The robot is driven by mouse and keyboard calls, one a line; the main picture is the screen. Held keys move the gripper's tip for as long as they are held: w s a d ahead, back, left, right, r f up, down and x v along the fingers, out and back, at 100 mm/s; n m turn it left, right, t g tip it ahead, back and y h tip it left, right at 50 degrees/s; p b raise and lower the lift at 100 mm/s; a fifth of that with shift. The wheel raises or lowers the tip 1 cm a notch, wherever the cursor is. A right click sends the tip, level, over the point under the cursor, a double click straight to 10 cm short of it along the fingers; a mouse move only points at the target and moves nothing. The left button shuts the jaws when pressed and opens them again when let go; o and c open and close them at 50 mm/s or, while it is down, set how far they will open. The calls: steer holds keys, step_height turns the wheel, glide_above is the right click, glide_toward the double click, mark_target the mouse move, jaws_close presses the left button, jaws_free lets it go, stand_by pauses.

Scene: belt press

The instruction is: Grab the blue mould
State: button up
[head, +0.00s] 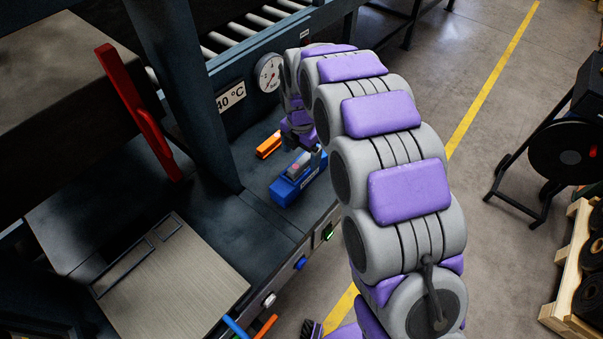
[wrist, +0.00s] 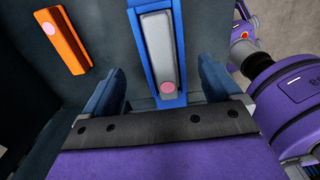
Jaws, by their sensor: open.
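The blue mould (head: 285,190) lies on the dark press table near its front edge, with a grey piece and a pink dot on top. In the wrist view the blue mould (wrist: 185,50) runs lengthwise between the two fingers of my gripper (wrist: 158,70). The fingers are open, one on each side, with gaps still visible. In the head view my gripper (head: 304,150) is at the mould's far end, partly hidden by my arm. I cannot tell whether it touches the mould.
An orange mould (head: 268,145) lies just behind the blue one; it also shows in the wrist view (wrist: 64,42). A dark upright post (head: 190,90), a red handle (head: 135,110) and a dial gauge (head: 269,72) stand around. A flat plate (head: 180,280) lies at the left.

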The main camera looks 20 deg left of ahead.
mark_target(303, 160)
steer(key=shift+f, duration=0.65)
steer(key=shift+d+f, duration=0.1)
steer(key=shift+f, duration=0.4)
step_height(303, 160, down, 4)
steer(key=shift+d+r+b, duration=0.15)
steer(key=shift+r+b, duration=0.1)
steer(key=shift+b, duration=0.1)
steer(key=shift+f, duration=0.3)
steer(key=shift+c, duration=0.3)
steer(key=c, duration=1.4)
steer(key=shift+r, duration=0.15)
steer(key=shift+c, duration=0.2)
